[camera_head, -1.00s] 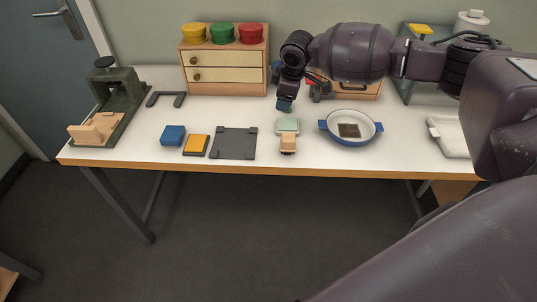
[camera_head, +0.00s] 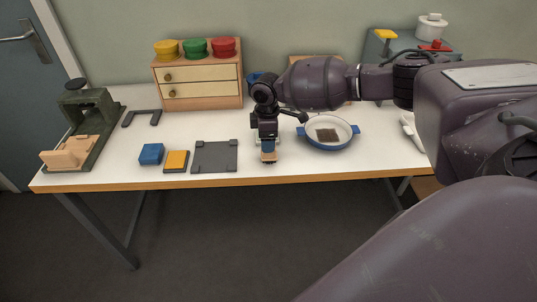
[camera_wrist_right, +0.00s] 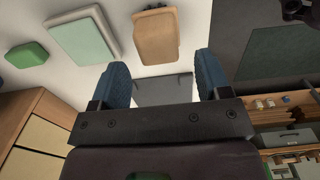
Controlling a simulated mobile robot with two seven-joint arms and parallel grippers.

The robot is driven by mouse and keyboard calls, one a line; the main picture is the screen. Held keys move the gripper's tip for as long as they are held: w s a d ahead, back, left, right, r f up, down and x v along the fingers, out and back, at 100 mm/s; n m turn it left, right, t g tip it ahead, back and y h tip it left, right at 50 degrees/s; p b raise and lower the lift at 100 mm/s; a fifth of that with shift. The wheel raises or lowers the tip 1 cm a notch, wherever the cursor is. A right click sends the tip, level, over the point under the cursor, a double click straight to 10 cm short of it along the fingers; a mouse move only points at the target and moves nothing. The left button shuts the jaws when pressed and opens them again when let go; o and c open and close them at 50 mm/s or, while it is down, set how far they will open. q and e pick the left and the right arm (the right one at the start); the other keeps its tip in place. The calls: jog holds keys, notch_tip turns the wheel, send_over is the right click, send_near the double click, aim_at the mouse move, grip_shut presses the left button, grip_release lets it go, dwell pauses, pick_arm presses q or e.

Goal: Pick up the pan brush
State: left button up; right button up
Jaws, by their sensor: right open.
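The pan brush, a small light-wood block (camera_head: 268,158), is near the front edge of the white table, partly hidden behind my right gripper. It also shows in the wrist view as a tan wooden block (camera_wrist_right: 155,36). My right gripper (camera_head: 267,146) points down over it with its blue fingertips open. In the wrist view the open blue fingers (camera_wrist_right: 163,72) are apart, and the block is just past their tips, not clearly between them. My left gripper is not in view.
A blue-rimmed pan (camera_head: 345,143) with a brown patch inside stands right of the gripper. A pale green block (camera_wrist_right: 84,38) lies beside the brush. A grey plate (camera_head: 214,157), a yellow-topped pad (camera_head: 176,160) and a blue block (camera_head: 151,153) are left. A drawer box (camera_head: 201,90) stands behind.

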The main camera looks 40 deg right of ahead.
jog(key=f, duration=0.3)
jog(key=shift+d+f+b, duration=0.3)
jog(key=shift+f, duration=0.4)
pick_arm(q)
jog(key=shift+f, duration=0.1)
pick_arm(e)
jog(key=c, duration=1)
jog(key=shift+r, duration=0.5)
pick_arm(q)
jog(key=p, duration=0.1)
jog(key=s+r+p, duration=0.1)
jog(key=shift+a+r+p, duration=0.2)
jog(key=shift+p, duration=0.15)
pick_arm(e)
notch_tip(320, 180, up, 19)
jog(key=shift+r, duration=0.1)
